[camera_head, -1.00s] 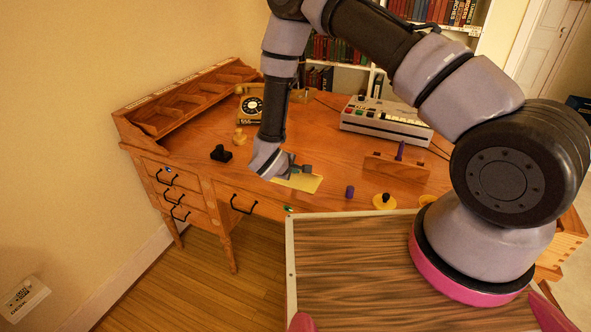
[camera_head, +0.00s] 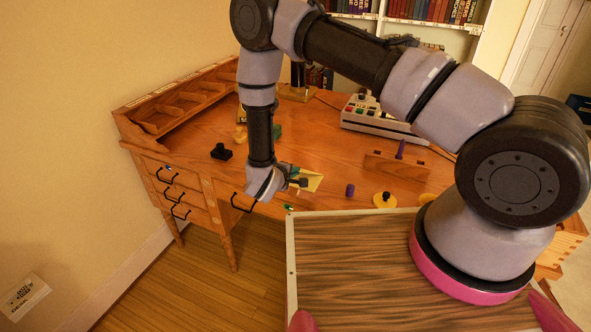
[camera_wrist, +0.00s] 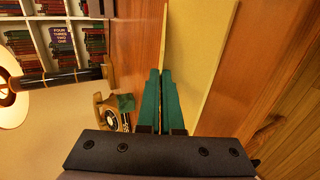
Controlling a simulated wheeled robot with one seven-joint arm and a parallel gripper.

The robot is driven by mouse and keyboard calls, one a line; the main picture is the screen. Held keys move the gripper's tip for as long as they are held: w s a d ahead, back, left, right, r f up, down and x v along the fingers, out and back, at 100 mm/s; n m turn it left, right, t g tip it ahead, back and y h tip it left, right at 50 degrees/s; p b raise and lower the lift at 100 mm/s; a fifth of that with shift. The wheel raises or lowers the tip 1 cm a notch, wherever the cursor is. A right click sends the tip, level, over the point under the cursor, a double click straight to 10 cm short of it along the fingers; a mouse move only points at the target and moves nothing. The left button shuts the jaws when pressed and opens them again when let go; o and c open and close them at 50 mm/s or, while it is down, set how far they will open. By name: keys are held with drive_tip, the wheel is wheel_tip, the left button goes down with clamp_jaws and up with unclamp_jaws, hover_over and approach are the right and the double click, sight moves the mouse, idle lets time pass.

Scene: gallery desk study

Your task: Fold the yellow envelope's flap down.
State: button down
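The yellow envelope (camera_head: 312,182) lies near the front edge of the desk. In the wrist view it is a long yellow sheet (camera_wrist: 195,60) with a paler strip along its right side. I cannot tell the exact angle of its flap. My gripper (camera_head: 297,182) is low over the envelope's left end, at the desk's front, and covers part of it. In the wrist view its green fingers (camera_wrist: 160,74) are together with nothing visible between them. The fingertips overlap the envelope's near left edge; I cannot tell whether they touch it.
A black stamp (camera_head: 221,152) stands left of my gripper. The telephone (camera_wrist: 112,112) shows in the wrist view.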

idle(0.3)
drive_tip(key=c, duration=1.1)
unclamp_jaws()
drive_tip(key=shift+o, duration=0.2)
drive_tip(key=shift+w+d+r+g+y, duration=0.25)
drive_tip(key=shift+w+r+g+y, duration=0.25)
drive_tip(key=shift+g, duration=0.5)
drive_tip(key=r+v, duration=0.1)
drive_tip(key=v, duration=1)
drive_tip(key=d+r+m+g, duration=0.2)
drive_tip(key=d+r, duration=0.4)
drive_tip(key=r, duration=0.3)
drive_tip(key=d+r+m+g+h, duration=0.1)
drive_tip(key=d+r+m, duration=0.3)
drive_tip(key=r, duration=0.6)
drive_tip(key=shift+s+d+m+g, duration=0.35)
drive_tip(key=shift+d+g, duration=0.35)
drive_tip(key=shift+d, duration=0.7)
